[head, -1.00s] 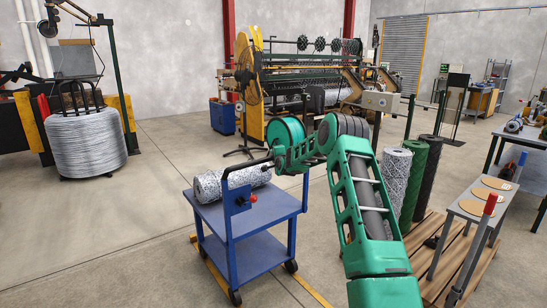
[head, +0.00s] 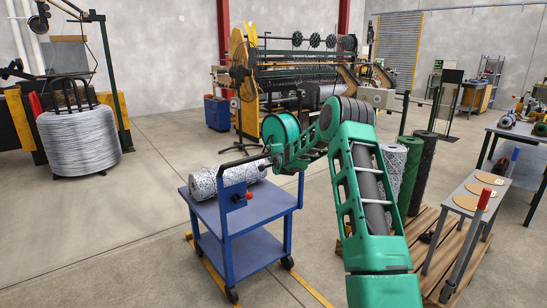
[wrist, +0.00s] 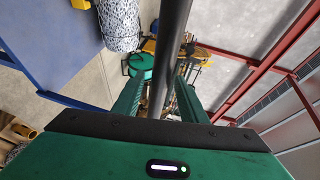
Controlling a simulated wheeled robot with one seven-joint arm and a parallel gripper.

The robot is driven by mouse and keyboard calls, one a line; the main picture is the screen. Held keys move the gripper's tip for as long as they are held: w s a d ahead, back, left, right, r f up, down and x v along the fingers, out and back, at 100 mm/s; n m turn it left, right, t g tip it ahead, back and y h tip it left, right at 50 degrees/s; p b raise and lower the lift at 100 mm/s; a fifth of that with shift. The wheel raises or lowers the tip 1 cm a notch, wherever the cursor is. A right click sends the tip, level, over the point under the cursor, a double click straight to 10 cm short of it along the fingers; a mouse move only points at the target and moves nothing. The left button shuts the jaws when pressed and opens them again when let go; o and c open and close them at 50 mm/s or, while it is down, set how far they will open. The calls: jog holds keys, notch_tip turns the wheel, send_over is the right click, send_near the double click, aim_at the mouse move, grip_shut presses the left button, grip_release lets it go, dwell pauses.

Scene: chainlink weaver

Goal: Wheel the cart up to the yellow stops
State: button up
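The cart is a blue two-shelf trolley (head: 262,206) on small dark wheels, left of centre in the head view. A grey mesh roll (head: 222,182) lies on its top shelf and also shows in the wrist view (wrist: 118,24). My green gripper (head: 270,158) is at the cart's dark push handle (head: 240,164). In the wrist view the handle bar (wrist: 170,50) passes between my fingers (wrist: 158,90); whether they clamp it is unclear. Yellow floor markings (head: 314,291) show beside the cart; I cannot clearly make out the yellow stops.
A wire coil (head: 78,142) stands at far left and the weaving machine (head: 310,85) behind the cart. Upright rolls (head: 410,165) stand on a wooden pallet (head: 425,255) at right, by a grey bench (head: 455,190). Open floor (head: 110,240) lies left of the cart.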

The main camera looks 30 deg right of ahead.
jog(key=v, duration=0.6)
jog(key=shift+s+a+r, duration=0.1)
jog(key=shift+a, duration=0.05)
dwell(0.3)
jog(key=s+a+n+g+y, duration=0.1)
jog(key=s+a+n+g, duration=0.3)
jog(key=s, duration=1.7)
jog(key=s+a+n+g+y, duration=0.2)
jog(key=s+a+n+g, duration=0.3)
jog(key=s, duration=1.6)
jog(key=s+a+n+g+y, duration=0.1)
jog(key=s+a+n+g, duration=0.4)
jog(key=s, duration=1.6)
jog(key=a+g, duration=0.1)
jog(key=a, duration=0.3)
jog(key=shift+s+r+y, duration=0.3)
jog(key=shift+s+y, duration=0.05)
jog(key=shift+y, duration=0.05)
